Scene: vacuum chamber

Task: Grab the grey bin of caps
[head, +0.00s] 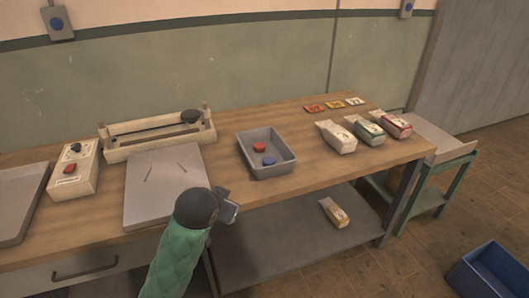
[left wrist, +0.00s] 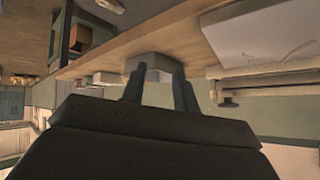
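The grey bin (head: 279,169) stands on the wooden table, right of its middle, with a red cap (head: 259,147) and a blue cap (head: 268,160) inside. My left gripper (head: 230,210) is at the table's front edge, to the lower left of the bin and apart from it. In the left wrist view, two dark fingers (left wrist: 158,88) stand apart with a gap between them, and the grey bin (left wrist: 150,62) shows beyond them. Nothing shows held between the fingers. My right gripper is in neither view.
A grey slab (head: 165,190) lies left of the bin, with a sealer-like device (head: 160,140) behind it and a control box (head: 72,168) further left. Several bags, including a white one (head: 337,137), stand to the right. A blue crate (head: 492,272) is on the floor.

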